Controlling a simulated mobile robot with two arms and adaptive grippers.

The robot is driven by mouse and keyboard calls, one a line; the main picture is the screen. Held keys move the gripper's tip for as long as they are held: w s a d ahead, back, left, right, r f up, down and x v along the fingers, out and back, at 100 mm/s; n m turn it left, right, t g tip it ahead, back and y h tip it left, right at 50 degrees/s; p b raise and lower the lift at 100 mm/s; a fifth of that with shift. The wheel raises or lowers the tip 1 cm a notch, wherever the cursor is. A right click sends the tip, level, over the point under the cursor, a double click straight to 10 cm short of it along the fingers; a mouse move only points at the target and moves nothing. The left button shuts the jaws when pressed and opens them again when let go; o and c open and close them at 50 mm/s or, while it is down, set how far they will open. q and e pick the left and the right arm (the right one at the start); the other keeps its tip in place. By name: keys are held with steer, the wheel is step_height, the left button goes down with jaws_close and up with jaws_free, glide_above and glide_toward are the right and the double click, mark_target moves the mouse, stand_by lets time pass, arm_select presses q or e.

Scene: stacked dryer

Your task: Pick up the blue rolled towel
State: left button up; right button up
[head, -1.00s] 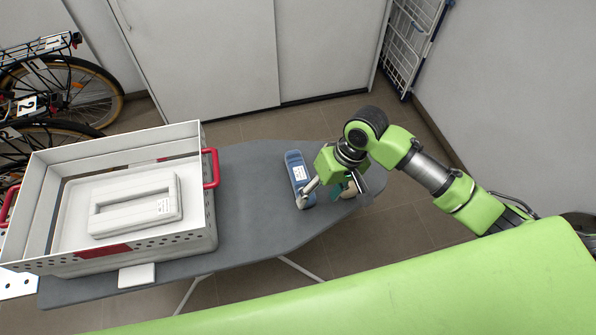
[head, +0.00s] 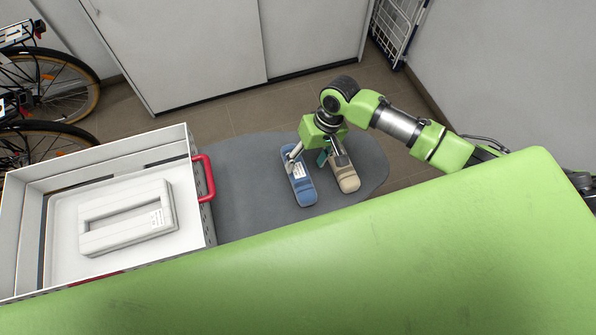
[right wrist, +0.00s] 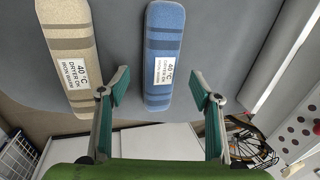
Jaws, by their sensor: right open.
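The blue rolled towel (head: 304,186) lies on the grey ironing board, with a white label on it. In the right wrist view the blue towel (right wrist: 165,38) lies between the lines of my two fingers, nearer the left one. My right gripper (head: 308,158) is open and empty over the towel's far end; its fingers (right wrist: 160,90) are spread wide in the wrist view. Whether they touch the towel cannot be told. My left gripper is not in view.
A beige rolled towel (head: 345,178) lies close to the right of the blue one. A white crate (head: 32,215) with red handles stands at the left and holds a folded white item (head: 128,218). The board (head: 245,175) is bare between crate and towels.

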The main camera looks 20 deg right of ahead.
mark_target(300, 169)
steer(key=shift+a+f, duration=0.15)
steer(key=shift+f, duration=0.3)
steer(key=f, duration=0.1)
steer(key=p, duration=0.1)
steer(key=f, duration=0.1)
steer(key=shift+w+a+f, duration=0.35)
steer(key=shift+a, duration=0.05)
steer(key=shift+x, duration=1.1)
steer(key=shift+f, duration=0.2)
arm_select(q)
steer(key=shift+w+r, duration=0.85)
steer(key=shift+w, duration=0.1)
arm_select(e)
steer(key=c, duration=1.4)
